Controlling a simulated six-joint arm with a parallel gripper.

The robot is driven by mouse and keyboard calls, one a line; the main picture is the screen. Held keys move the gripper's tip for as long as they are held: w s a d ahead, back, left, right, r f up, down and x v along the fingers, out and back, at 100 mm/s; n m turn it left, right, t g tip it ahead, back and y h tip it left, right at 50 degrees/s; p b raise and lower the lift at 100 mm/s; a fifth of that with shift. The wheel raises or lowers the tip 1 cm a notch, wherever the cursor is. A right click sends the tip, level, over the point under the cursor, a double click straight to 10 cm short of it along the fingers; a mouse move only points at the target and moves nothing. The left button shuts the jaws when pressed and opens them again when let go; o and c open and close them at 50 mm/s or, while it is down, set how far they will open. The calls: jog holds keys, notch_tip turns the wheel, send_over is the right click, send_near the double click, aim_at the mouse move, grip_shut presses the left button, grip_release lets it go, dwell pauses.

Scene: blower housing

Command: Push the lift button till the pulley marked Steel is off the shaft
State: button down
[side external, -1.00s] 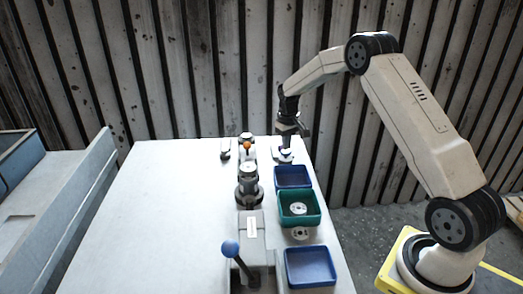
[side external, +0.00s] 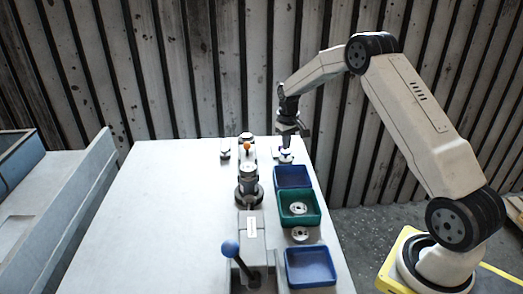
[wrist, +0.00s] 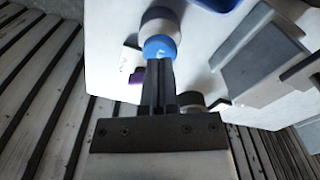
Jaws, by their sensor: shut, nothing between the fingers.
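My gripper (side external: 287,140) points down over a small round white-based part (side external: 286,156) at the table's far right. In the wrist view the shut, empty fingers (wrist: 160,64) end at a blue-topped button (wrist: 160,46) with a white and dark round body behind it. I cannot tell whether the tips touch it. A dark upright housing with a pale pulley-like disc (side external: 248,168) on top stands mid-table. No marking such as Steel is readable, and the shaft is not clearly visible.
A blue tray (side external: 309,183), a green tray (side external: 314,221) holding a disc (side external: 298,208) and another blue tray (side external: 334,265) line the right edge. A loose disc (side external: 300,234) lies between them. A blue-knobbed lever (side external: 231,248) stands in front. The table's left (side external: 170,220) is clear.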

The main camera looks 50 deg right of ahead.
jog(key=shift+f, duration=0.4)
jog(key=shift+f, duration=0.85)
jog(key=shift+r, duration=1.2)
jog(key=shift+f, duration=0.35)
dwell(0.6)
jog(key=shift+f, duration=0.85)
jog(key=shift+r, duration=1.2)
